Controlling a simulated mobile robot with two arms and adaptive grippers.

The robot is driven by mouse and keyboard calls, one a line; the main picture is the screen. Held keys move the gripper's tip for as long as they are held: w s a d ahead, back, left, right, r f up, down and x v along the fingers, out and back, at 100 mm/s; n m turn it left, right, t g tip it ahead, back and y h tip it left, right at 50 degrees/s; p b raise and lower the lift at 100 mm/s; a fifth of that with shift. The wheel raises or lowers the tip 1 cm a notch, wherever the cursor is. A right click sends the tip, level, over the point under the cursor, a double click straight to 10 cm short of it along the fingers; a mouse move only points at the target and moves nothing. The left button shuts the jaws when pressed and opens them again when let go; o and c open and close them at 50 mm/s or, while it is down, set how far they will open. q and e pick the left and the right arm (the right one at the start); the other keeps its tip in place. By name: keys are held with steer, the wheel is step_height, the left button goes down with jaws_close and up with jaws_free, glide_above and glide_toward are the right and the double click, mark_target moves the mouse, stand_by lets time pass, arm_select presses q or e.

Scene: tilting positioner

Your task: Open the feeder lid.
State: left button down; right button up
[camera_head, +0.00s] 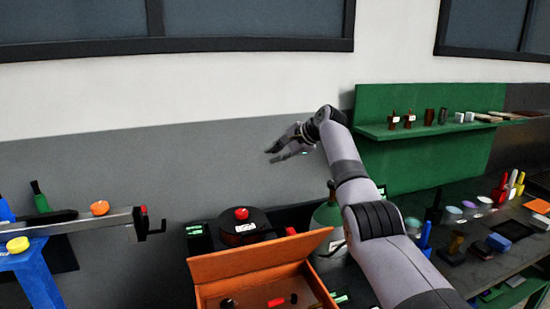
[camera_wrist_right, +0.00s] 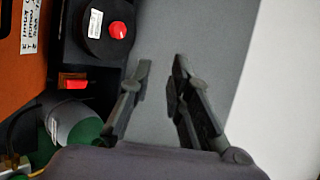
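A round black drum (camera_head: 243,230) with a white label and a red knob (camera_head: 241,213) on its lid stands behind the orange box, and I take it as the feeder. The lid appears closed. In the right wrist view the drum (camera_wrist_right: 100,45) and its red knob (camera_wrist_right: 117,30) are at the upper left. My right gripper (camera_head: 271,156) is above and slightly right of the drum, apart from it. Its fingers are spread with nothing between them, as the right wrist view also shows (camera_wrist_right: 161,66). My left gripper is not in view.
An orange box (camera_head: 245,266) with its flap raised stands in front of the drum, holding small parts. A green and grey bottle (camera_head: 327,216) is right of it, partly behind my arm. A rail (camera_head: 75,222) lies left. A green shelf (camera_head: 410,131) is on the right.

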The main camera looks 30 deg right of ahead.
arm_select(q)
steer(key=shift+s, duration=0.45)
arm_select(e)
steer(key=v, duration=1.3)
steer(key=shift+s+a, duration=0.15)
steer(key=shift+a, duration=0.05)
